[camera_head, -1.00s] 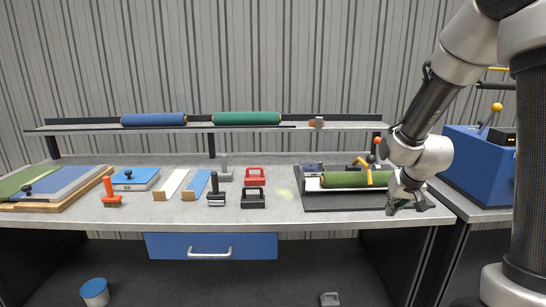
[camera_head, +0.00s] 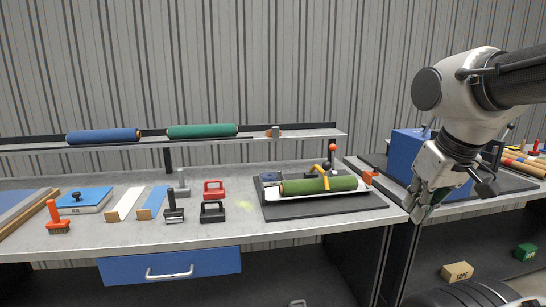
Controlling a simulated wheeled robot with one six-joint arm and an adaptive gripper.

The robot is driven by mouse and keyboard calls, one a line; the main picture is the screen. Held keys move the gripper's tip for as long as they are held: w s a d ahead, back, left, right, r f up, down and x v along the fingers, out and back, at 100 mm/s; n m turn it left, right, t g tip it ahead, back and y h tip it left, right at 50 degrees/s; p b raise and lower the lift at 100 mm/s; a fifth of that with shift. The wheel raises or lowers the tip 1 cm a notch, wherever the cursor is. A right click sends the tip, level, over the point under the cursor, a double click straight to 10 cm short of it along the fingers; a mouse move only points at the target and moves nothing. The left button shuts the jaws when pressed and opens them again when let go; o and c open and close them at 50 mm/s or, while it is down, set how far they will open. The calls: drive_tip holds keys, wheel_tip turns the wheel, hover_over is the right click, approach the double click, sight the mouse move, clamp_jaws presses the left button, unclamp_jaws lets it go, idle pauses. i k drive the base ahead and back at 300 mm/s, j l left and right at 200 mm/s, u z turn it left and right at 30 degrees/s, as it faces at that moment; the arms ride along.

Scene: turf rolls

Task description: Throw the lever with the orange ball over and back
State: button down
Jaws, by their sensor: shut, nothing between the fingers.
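A dark upright lever topped with an orange-red ball (camera_head: 332,148) stands behind the right part of the green turf roll (camera_head: 318,185) on the black tray (camera_head: 285,213). A yellow bent handle (camera_head: 322,170) is close to its left. A blue machine box (camera_head: 404,155) stands right of the tray, partly behind my arm; the lever with the yellow-orange ball that it showed earlier cannot be made out now. My gripper (camera_head: 418,212) points down in front of the blue box, right of the tray and apart from both levers. It is shut and empty.
Brushes, scrapers and red and black handled blocks (camera_head: 213,213) stand left on the grey workbench (camera_head: 260,238). Blue (camera_head: 103,136) and green (camera_head: 202,131) rolls lie on the shelf above. Tan (camera_head: 457,271) and green (camera_head: 526,252) boxes sit low at right.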

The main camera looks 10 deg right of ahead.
sight(333, 148)
drive_tip(key=i+l, duration=0.2)
drive_tip(key=i, duration=0.2)
drive_tip(key=i+l, duration=0.2)
drive_tip(key=i, duration=0.25)
drive_tip(key=i+l, duration=0.2)
drive_tip(key=i, duration=0.2)
